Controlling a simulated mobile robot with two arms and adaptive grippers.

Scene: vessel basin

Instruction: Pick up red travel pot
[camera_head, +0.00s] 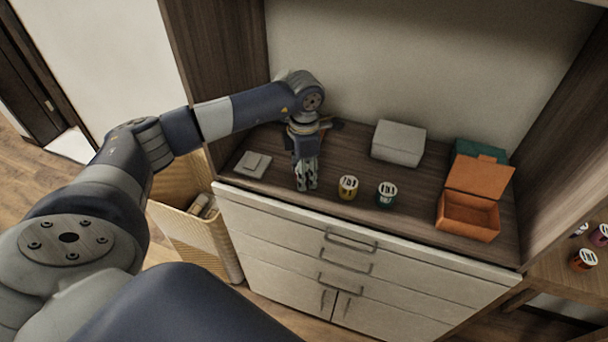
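No pot that is clearly red shows on the cabinet top. A small orange-red pot with a white lid (583,261) stands on the lower surface at the right edge. A yellow pot (348,188) and a dark green pot (386,194), both with white lids, stand upright near the cabinet's front edge. My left gripper (307,185) points down just left of the yellow pot, apart from it. Its fingers look close together, but I cannot tell whether they are open or shut. I see nothing clearly held. My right gripper is not in view.
An open orange box (470,217) stands at the right of the cabinet top (420,222), with a green box (478,151) behind it. A white box (398,143) stands at the back, a flat pale item (252,164) at the left.

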